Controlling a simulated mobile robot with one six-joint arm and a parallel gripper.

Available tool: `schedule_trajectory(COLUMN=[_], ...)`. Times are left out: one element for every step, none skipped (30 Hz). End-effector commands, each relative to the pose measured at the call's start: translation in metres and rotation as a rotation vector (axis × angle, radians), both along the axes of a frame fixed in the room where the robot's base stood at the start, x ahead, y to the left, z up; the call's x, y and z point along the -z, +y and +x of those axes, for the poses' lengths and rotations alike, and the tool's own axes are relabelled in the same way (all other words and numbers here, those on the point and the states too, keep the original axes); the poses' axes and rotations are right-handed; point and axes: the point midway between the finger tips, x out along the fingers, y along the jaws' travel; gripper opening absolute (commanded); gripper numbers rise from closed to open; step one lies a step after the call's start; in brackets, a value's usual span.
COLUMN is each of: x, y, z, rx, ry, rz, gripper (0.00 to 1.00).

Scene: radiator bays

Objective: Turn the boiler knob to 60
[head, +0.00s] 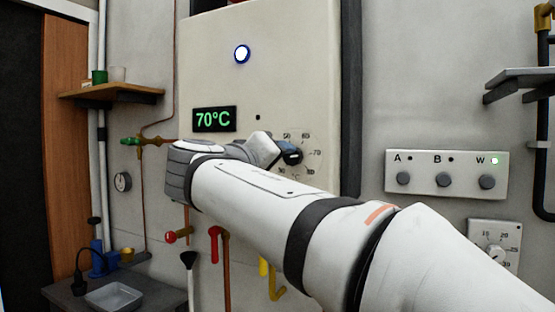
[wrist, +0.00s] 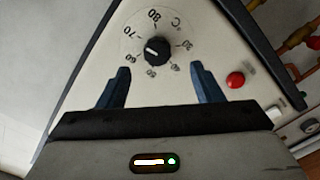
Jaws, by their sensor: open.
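The boiler knob (wrist: 157,50) is a dark round knob with a white pointer mark on a numbered dial. In the wrist view the mark points left, around the 60 to 70 part of the scale. The boiler (head: 290,60) is a cream panel, and its green display (head: 214,119) reads 70°C. My gripper (wrist: 160,75) is open, with its two blue fingers apart and nothing between them. The knob shows just beyond the fingertips, roughly centred; I cannot tell if they touch.
Red (head: 214,242) and yellow (head: 272,279) valve handles hang below the boiler. A switch panel (head: 446,174) with a lit W lamp is on the right wall. A shelf (head: 110,91) is at left.

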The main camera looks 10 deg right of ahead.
Motion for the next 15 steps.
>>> schedule_trajectory(x=[-0.005, -0.007, -0.009, -0.009, -0.01, -0.01, -0.01, -0.01, -0.01, -0.01, -0.01, -0.009, -0.01, -0.009, -0.009], y=[0.001, 0.0, -0.002, -0.004, -0.006, -0.011, -0.014, -0.017, -0.021, -0.024, -0.026, -0.03, -0.032, -0.034, -0.037], z=[0.002, 0.004, 0.007, 0.01, 0.013, 0.018, 0.021, 0.026, 0.032, 0.036, 0.039, 0.044, 0.047, 0.051, 0.054], rx=[0.0, 0.0, 0.001, 0.001, 0.002, 0.003, 0.003, 0.004, 0.003, 0.004, 0.002, 0.002, 0.002, 0.001, 0.001], ry=[-0.014, -0.02, -0.023, -0.024, -0.023, -0.023, -0.021, -0.022, -0.021, -0.021, -0.021, -0.021, -0.021, -0.021, -0.021], rz=[-0.005, -0.007, -0.008, -0.009, -0.01, -0.009, -0.009, -0.01, -0.01, -0.009, -0.009, -0.008, -0.008, -0.008, -0.009], gripper=[0.6, 0.6, 0.6, 0.6, 0.6, 0.6, 0.6, 0.6, 0.6, 0.6, 0.6, 0.6, 0.6, 0.6, 0.6])
